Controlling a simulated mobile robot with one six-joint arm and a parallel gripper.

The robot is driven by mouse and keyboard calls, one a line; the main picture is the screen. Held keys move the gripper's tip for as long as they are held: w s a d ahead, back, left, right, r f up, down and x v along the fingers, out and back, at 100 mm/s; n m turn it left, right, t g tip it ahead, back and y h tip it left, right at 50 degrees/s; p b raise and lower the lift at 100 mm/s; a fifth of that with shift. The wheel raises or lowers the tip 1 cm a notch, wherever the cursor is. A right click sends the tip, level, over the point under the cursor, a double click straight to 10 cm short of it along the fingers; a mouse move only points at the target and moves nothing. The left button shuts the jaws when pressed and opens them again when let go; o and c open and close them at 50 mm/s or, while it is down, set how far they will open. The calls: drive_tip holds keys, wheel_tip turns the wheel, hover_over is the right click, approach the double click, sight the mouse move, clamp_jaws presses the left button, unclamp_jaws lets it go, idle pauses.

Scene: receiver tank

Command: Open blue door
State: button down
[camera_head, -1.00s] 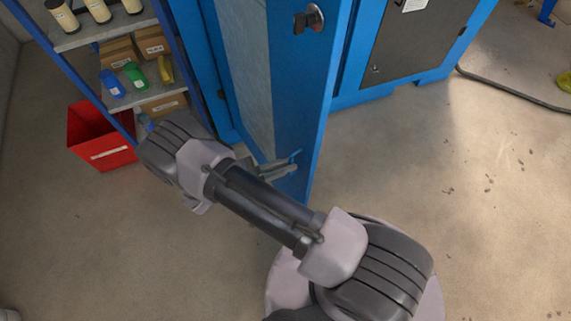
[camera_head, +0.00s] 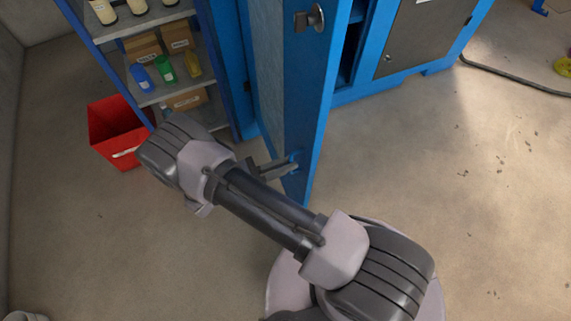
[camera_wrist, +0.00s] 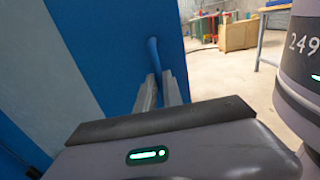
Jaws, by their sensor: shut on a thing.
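The blue door (camera_head: 312,105) stands ajar in the middle of the head view, with a pale grey inner panel and a dark latch (camera_head: 309,17) near its top. My gripper (camera_head: 293,163) is at the door's lower edge. In the wrist view the two fingers (camera_wrist: 161,88) are closed around a blue handle (camera_wrist: 153,56) on the blue door (camera_wrist: 105,40). The fingers hide part of the handle. The opening behind the door shows as a dark gap in the blue cabinet (camera_head: 372,90).
A shelf (camera_head: 150,97) with bottles and boxes stands at the left, with a red bin (camera_head: 112,128) beside it. A workbench (camera_wrist: 272,12) is far off in the wrist view.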

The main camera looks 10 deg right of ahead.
drive_tip(key=shift+w+r, duration=0.1)
drive_tip(key=shift+w, duration=0.2)
drive_tip(key=c, duration=1.5)
unclamp_jaws()
drive_tip(key=shift+w, duration=0.1)
drive_tip(key=s+a, duration=0.2)
drive_tip(key=a, duration=0.6)
drive_tip(key=s+a, duration=0.1)
drive_tip(key=a, duration=0.8)
drive_tip(key=shift+s+p, duration=0.35)
drive_tip(key=shift+a, duration=0.15)
